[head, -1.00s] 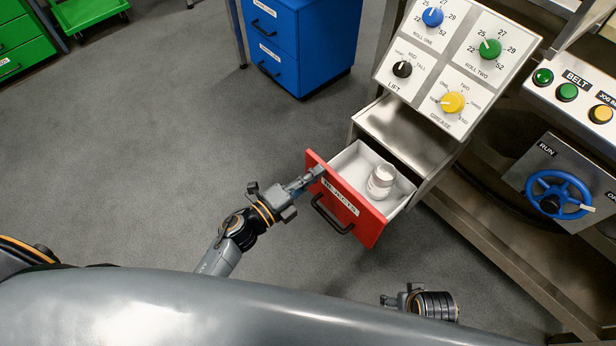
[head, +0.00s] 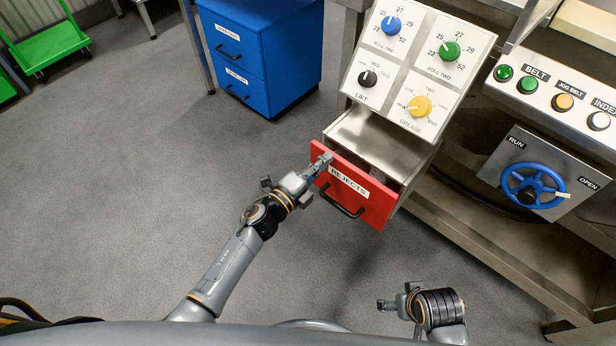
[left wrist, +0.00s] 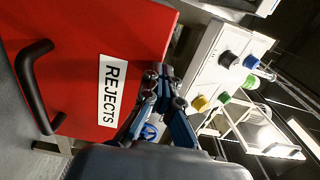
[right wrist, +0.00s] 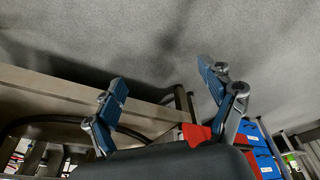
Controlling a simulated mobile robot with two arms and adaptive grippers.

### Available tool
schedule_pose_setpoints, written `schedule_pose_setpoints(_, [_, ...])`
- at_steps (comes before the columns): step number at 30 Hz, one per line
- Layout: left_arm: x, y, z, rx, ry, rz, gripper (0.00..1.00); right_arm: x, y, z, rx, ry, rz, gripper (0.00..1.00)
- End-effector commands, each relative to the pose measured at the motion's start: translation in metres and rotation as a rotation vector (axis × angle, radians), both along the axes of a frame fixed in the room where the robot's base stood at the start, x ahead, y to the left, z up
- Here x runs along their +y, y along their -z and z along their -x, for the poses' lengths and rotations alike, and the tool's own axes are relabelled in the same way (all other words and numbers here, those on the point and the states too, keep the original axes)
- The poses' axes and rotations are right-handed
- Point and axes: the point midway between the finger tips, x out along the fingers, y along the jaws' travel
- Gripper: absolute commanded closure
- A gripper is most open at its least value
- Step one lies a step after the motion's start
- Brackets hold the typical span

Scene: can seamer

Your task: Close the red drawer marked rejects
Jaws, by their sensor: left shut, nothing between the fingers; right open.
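The red drawer front marked REJECTS (head: 375,209) stands a little out from its steel cabinet (head: 384,142), with a narrow gap behind its top edge. What lies inside is almost wholly hidden. The black handle (head: 342,203) is on its face; the red front, handle and label also show large in the left wrist view (left wrist: 70,95). My left gripper (head: 325,161) is shut and empty, its fingertips at the upper left part of the red front, away from the handle; exact contact is unclear. My right gripper (head: 384,304) is open and empty, low and apart from the drawer.
A sloped knob panel (head: 408,75) hangs above the drawer. To the right are a button strip (head: 545,95) and a blue handwheel (head: 532,185). A blue drawer unit (head: 262,55) stands behind on the left. The grey floor left of the drawer is clear.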

Motion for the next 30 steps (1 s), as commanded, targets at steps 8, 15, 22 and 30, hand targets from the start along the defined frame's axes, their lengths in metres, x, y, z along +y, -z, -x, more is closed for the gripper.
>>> schedule_pose_setpoints(8, [-0.018, 0.001, -0.025, -0.001, 0.0, 0.001, 1.0, -0.001, -0.03, 0.0, -0.018, 0.002, -0.001, 0.18])
schedule_pose_setpoints(15, [-0.022, -0.001, -0.029, -0.002, 0.0, 0.001, 1.0, 0.0, -0.036, 0.0, -0.02, 0.003, -0.001, 0.18])
schedule_pose_setpoints(22, [-0.022, -0.003, -0.03, -0.004, -0.001, 0.003, 1.0, -0.001, -0.036, 0.0, -0.02, 0.003, -0.001, 0.18])
schedule_pose_setpoints(30, [-0.012, -0.003, -0.031, -0.005, -0.001, 0.002, 1.0, 0.0, -0.037, -0.003, -0.027, 0.003, -0.002, 0.18])
